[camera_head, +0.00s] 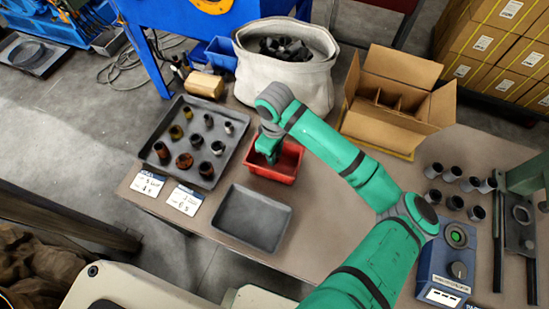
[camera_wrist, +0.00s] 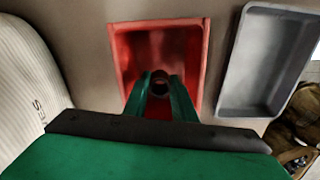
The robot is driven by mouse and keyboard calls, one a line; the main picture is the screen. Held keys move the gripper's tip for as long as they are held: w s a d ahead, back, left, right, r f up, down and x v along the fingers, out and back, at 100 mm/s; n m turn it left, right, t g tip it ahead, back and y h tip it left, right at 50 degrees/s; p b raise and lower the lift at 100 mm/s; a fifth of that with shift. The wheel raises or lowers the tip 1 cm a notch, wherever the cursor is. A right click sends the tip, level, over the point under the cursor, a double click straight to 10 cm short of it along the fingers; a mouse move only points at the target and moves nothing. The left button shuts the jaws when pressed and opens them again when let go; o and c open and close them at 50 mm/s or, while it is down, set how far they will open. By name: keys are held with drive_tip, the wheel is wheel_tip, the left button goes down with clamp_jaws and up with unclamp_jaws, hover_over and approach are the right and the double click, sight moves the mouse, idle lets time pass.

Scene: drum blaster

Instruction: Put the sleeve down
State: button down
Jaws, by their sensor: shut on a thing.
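The sleeve (camera_wrist: 160,80) shows in the wrist view as a small dark ring with a hollow centre, between the two green fingers of my gripper (camera_wrist: 160,90). My gripper is shut on it. The red bin (camera_wrist: 205,50) lies directly below, and the sleeve is over its inside. I cannot tell whether the sleeve touches the bin floor. In the head view my gripper (camera_head: 267,155) is at the left part of the red bin (camera_head: 284,177), and the sleeve is hidden there.
A dark tray (camera_head: 241,140) with several sleeves stands left of the red bin. An empty grey tray (camera_head: 252,218) is in front. A white fabric bin (camera_head: 285,85) with dark parts and an open cardboard box (camera_head: 392,130) stand behind. Several grey sleeves (camera_head: 452,173) stand at right.

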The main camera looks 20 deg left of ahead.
drive_tip(key=shift+f, duration=1.65)
drive_tip(key=shift+f, duration=0.3)
drive_tip(key=c, duration=1.5)
unclamp_jaws()
drive_tip(key=shift+f, duration=0.1)
drive_tip(key=shift+o, duration=0.2)
drive_tip(key=shift+s, duration=0.1)
wheel_tip(320, 180, up, 13)
drive_tip(key=shift+f, duration=0.1)
